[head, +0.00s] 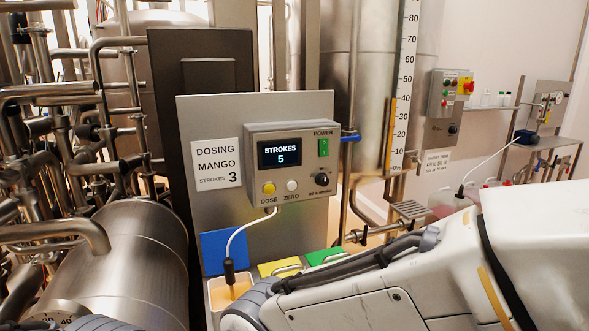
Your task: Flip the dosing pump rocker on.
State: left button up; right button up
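The dosing pump (292,166) is a grey box on an upright metal panel in the head view. Its green power rocker (323,148) sits at the upper right of the face, under the word POWER. The rocker looks green and has a small light mark; its exact tilt is too small to tell. A yellow DOSE button, a white ZERO button and a black knob sit below. My white right arm crosses the lower right, below the pump. Neither gripper's fingers show, and nothing of mine touches the rocker.
A pale cable runs from the pump to a probe in a tub (218,291) of orange liquid. Pipes crowd the left. A steel cylinder (130,262) lies lower left. Space before the pump face is clear.

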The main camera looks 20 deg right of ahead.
aim_at(323, 144)
jog(key=u, duration=1.3)
jog(key=k, duration=0.5)
jog(key=z, duration=1.3)
jog(key=i, duration=0.5)
jog(key=z, duration=0.05)
